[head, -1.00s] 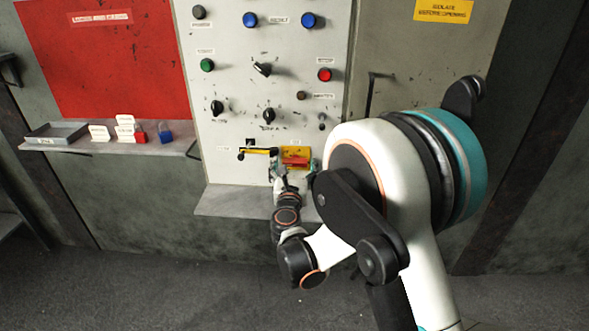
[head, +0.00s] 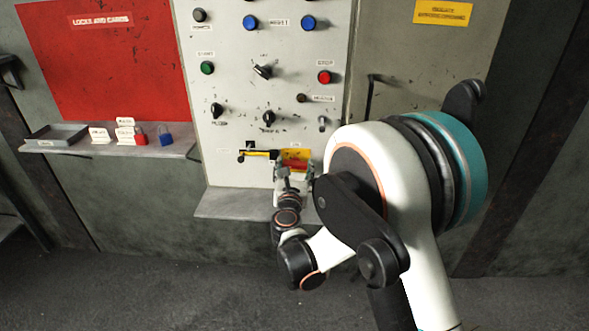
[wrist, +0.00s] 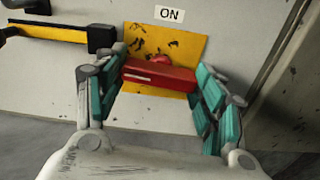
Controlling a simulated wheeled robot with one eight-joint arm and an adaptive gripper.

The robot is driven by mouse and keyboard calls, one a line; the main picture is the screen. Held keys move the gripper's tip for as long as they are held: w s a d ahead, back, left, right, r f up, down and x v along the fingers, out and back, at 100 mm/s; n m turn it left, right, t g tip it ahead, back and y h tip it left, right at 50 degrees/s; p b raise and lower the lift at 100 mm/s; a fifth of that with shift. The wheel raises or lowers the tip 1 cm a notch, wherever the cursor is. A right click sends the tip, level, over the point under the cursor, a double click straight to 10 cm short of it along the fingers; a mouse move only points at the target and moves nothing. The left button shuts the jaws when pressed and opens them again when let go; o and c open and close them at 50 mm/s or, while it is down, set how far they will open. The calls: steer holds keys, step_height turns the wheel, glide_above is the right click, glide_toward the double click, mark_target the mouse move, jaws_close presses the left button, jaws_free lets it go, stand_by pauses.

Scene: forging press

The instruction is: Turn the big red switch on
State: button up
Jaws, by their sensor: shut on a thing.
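The big red switch (wrist: 158,75) has a bar-shaped red handle on a yellow plate (wrist: 170,45), under a white ON label (wrist: 169,14). In the wrist view the handle lies nearly level. My gripper (wrist: 162,74) has its teal fingers on both ends of the handle and is shut on it. In the head view my gripper (head: 294,171) is at the bottom of the grey panel, in front of the yellow plate (head: 296,154).
A yellow and black lever (head: 259,154) sticks out just left of the switch. Knobs and buttons cover the grey panel (head: 235,130) above. A ledge (head: 235,204) runs below it. Left, a shelf (head: 90,150) holds a tray, cards and padlocks.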

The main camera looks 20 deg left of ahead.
steer(key=m, duration=0.8)
steer(key=shift+m, duration=0.3)
steer(key=m, duration=0.4)
steer(key=shift+m, duration=2.3)
steer(key=o, duration=1.1)
steer(key=shift+c, duration=0.2)
steer(key=v, duration=1.2)
